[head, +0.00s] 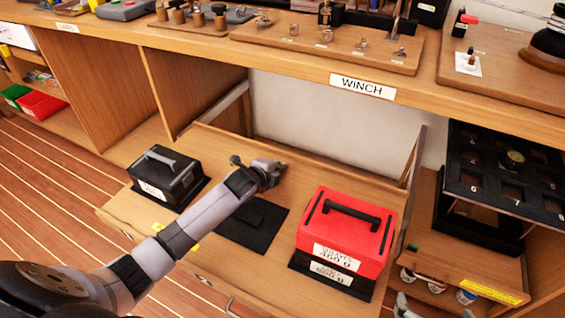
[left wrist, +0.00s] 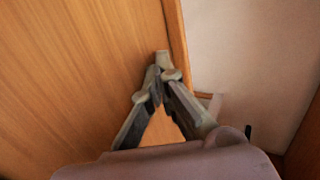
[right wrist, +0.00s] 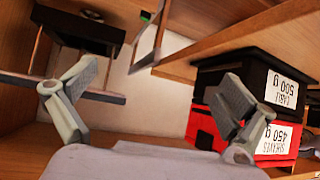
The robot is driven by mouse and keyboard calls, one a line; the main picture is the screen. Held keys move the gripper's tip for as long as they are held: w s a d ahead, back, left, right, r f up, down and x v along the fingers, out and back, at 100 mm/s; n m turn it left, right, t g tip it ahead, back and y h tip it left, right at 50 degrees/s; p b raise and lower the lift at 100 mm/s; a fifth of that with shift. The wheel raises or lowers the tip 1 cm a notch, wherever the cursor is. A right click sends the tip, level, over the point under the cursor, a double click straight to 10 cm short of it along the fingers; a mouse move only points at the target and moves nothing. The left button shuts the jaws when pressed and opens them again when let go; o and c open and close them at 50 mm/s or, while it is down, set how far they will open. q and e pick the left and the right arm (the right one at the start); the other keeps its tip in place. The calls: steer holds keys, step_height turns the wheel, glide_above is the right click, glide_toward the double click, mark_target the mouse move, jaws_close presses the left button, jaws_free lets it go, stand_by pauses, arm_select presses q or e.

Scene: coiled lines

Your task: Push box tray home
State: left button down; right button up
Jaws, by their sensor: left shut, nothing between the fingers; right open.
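The box tray (head: 140,212) is a wooden board pulled out from under the bench marked WINCH. A black box (head: 166,172) with a grey handle sits at its left. A red box (head: 345,232) with a black handle sits on a black box (head: 330,284) at its right. A bare black mat (head: 252,220) lies between them. My left gripper (head: 270,172) is shut and empty above the tray's rear part; it also shows in the left wrist view (left wrist: 163,68) near a wooden edge. My right gripper (right wrist: 155,100) is open and empty, with the red and black boxes beyond it, upside down.
The bench top (head: 310,62) carries several boards of small parts. A black slotted rack (head: 505,170) stands right of the tray, with several cups (head: 437,285) below it. Red (head: 40,104) and green bins sit at far left. The pale wall (head: 320,120) shows behind the tray.

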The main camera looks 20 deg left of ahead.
mark_target(287, 157)
arm_select(q)
steer(key=w+b, duration=0.1)
steer(key=w, duration=0.2)
steer(key=shift+w, duration=0.2)
arm_select(e)
steer(key=w+a+r+t+y, duration=0.1)
steer(key=w+r+t, duration=0.2)
steer(key=r, duration=0.2)
steer(key=shift+w+a+t, duration=0.3)
steer(key=shift+w+a, duration=0.05)
arm_select(q)
steer(key=shift+r, duration=0.1)
